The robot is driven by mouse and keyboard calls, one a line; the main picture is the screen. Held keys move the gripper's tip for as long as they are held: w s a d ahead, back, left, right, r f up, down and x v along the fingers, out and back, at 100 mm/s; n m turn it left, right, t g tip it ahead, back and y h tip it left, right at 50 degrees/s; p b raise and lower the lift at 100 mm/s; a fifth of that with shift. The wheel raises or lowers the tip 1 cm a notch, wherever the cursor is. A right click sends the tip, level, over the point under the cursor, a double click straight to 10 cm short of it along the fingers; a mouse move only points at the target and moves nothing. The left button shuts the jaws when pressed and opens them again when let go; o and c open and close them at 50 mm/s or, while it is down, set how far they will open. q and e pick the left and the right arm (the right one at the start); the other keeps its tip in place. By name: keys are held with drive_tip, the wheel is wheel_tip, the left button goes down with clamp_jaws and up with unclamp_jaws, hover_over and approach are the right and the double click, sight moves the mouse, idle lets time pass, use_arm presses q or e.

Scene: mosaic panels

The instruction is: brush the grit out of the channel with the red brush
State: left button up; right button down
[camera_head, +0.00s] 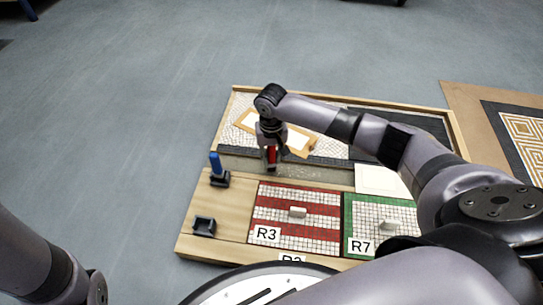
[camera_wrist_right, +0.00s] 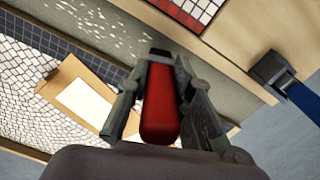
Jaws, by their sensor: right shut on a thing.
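My right gripper (camera_head: 270,158) is shut on the red brush (camera_head: 271,156), which hangs below it over the left part of the grey channel (camera_head: 300,171). In the right wrist view the red brush (camera_wrist_right: 160,105) sits between the fingers of the gripper (camera_wrist_right: 160,75). Pale grit (camera_wrist_right: 118,30) is scattered in the channel in the right wrist view. The brush's lower end is hidden there, and I cannot tell whether it touches the channel floor. My left arm shows at the lower left, but its gripper is out of view.
A blue-handled tool (camera_head: 215,163) stands in a holder at the board's left, near an empty black holder (camera_head: 204,226). Red-striped panel R3 (camera_head: 272,206) and green-edged panel R7 (camera_head: 372,232) lie in front of the channel. A tan frame (camera_head: 243,122) lies behind it.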

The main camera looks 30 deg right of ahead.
drive_tip(key=shift+f, duration=0.5)
idle(0.6)
drive_tip(key=shift+f+p, duration=0.1)
drive_tip(key=shift+p, duration=0.55)
idle(2.4)
drive_tip(key=shift+s, duration=0.1)
